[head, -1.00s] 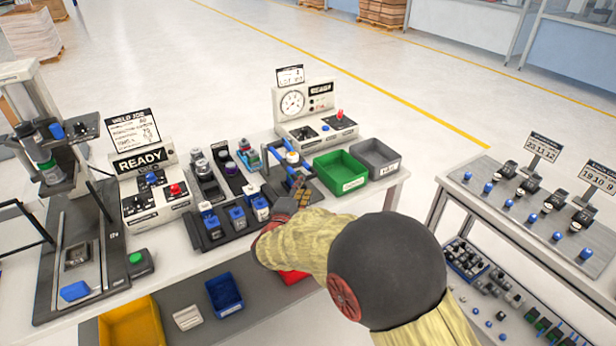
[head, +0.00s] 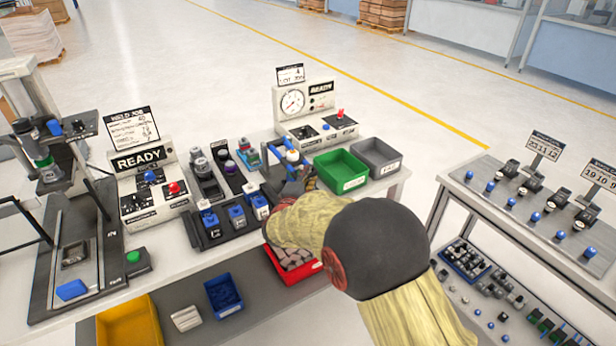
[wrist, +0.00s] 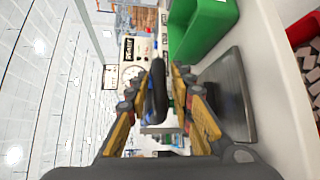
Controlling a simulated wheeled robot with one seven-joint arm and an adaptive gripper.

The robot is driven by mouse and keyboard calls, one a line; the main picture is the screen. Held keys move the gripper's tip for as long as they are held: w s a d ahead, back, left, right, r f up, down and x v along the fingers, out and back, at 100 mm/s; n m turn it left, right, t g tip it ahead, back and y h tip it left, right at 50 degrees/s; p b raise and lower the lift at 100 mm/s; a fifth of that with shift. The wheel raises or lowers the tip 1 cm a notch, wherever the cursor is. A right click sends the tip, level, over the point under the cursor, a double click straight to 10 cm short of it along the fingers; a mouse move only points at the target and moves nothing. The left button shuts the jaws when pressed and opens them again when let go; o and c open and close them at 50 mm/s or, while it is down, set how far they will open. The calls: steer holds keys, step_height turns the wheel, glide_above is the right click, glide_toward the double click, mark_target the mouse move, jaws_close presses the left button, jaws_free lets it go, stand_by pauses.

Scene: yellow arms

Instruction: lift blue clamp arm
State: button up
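The clamp fixture (head: 290,157) with blue parts stands on the bench left of the green bin in the head view. In the wrist view a dark rounded bar with a blue part beside it, seemingly the blue clamp arm (wrist: 157,90), stands between the two fingers of my gripper (wrist: 160,88). The fingers are apart, one on each side of the bar, with narrow gaps; I see no clear grip on it. In the head view my gripper (head: 306,184) is at the front of the fixture, and my wrist hides much of it and the lower clamp arm.
A green bin (head: 341,188) and a grey bin (head: 396,168) stand just right of the fixture. A black tray (head: 212,242) with blue-topped parts lies to the left. A gauge panel (head: 335,128) is behind. A red bin (head: 297,279) is below the bench edge.

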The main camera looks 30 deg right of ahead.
jaws_close()
stand_by(0.6)
